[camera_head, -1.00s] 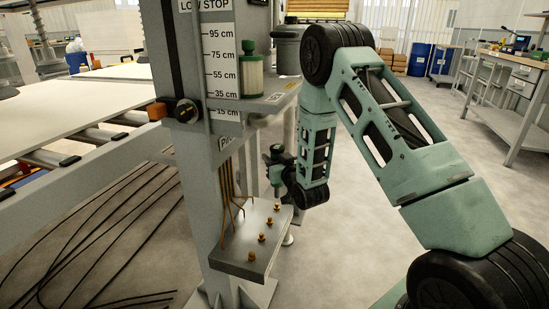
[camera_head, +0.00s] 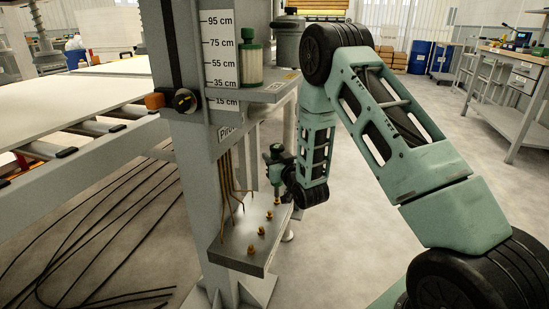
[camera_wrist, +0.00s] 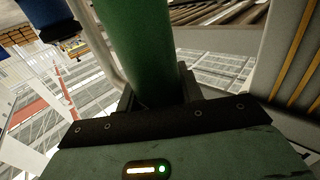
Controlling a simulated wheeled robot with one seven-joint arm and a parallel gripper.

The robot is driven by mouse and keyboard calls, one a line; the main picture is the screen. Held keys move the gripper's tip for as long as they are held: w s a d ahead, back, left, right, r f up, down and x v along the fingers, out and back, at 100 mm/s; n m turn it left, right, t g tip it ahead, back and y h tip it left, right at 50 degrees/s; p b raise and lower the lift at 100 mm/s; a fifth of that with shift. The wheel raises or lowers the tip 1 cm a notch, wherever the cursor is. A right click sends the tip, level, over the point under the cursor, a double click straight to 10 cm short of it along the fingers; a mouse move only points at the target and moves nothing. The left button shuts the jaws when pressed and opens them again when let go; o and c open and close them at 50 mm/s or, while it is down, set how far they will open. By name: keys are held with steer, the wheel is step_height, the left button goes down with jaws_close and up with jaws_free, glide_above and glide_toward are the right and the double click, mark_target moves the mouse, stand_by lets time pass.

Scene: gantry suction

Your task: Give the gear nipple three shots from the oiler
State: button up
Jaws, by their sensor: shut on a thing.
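Several brass nipples stand in a row on the grey plate (camera_head: 228,256): front (camera_head: 251,251), then (camera_head: 261,231), then (camera_head: 269,215). The oiler's lower end is at the farthest nipple (camera_head: 277,201); I cannot tell whether they touch. No label shows which nipple is the gear one.
A grey post (camera_head: 195,175) with a centimetre scale rises left of the plate. Thin brass pipes (camera_head: 228,180) run down to the plate. Open floor lies to the right.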

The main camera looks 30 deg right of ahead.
steer(key=shift+f, duration=0.25)
steer(key=shift+r, duration=0.1)
steer(key=shift+r, duration=0.5)
steer(key=shift+f+b, duration=0.5)
steer(key=shift+f, duration=0.15)
stand_by(0.5)
steer(key=shift+r, duration=0.2)
steer(key=shift+r+p, duration=0.4)
steer(key=shift+r, duration=0.05)
steer(key=shift+f+b, duration=0.45)
stand_by(0.8)
steer(key=shift+r, duration=0.5)
